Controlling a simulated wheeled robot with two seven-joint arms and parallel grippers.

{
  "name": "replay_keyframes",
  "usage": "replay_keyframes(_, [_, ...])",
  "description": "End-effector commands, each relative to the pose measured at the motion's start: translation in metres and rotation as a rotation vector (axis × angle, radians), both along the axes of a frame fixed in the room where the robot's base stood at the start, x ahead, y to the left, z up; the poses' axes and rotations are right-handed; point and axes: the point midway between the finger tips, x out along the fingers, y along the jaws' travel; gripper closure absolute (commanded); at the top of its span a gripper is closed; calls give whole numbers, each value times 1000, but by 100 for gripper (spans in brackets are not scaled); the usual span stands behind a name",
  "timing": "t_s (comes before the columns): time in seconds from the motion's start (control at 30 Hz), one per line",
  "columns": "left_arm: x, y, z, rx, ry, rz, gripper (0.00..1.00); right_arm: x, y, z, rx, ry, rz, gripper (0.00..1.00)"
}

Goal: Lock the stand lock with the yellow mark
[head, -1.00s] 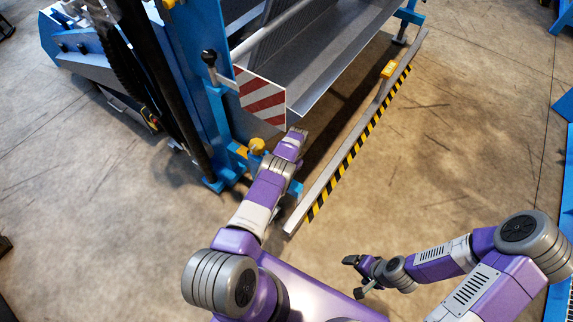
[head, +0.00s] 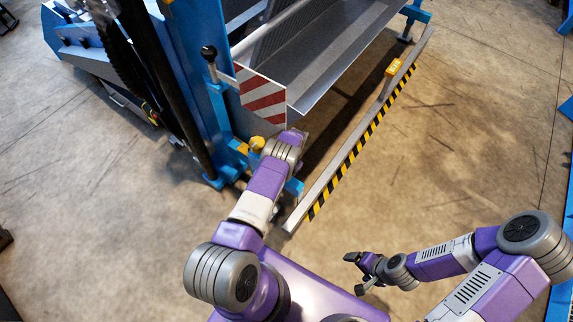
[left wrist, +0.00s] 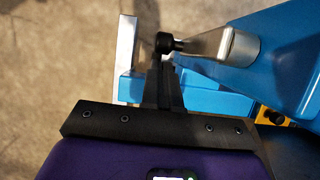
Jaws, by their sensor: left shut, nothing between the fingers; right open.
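In the left wrist view a silver lever (left wrist: 225,47) with a black knob (left wrist: 165,42) sticks out from a blue post (left wrist: 285,50). I take it for the stand lock handle. A yellow part (left wrist: 268,115) shows beside the post, partly hidden. My left gripper (left wrist: 164,72) is shut and empty, its fingertips close to the knob; I cannot tell whether they touch. In the head view my left wrist hides the gripper and lever. My right gripper (head: 356,274) is open and empty above the floor.
A red-and-white striped plate (head: 262,97) and a black-knobbed lever (head: 209,62) are above my left wrist. Floor to the right is clear.

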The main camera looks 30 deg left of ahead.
Motion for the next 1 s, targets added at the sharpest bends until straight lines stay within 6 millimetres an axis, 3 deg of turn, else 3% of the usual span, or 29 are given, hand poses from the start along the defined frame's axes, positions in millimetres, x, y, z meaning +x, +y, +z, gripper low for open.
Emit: replay_keyframes(1.0, [-7, 0, 0, 0, 1, 0, 100, 0, 0, -2, 0, 0, 0, 12])
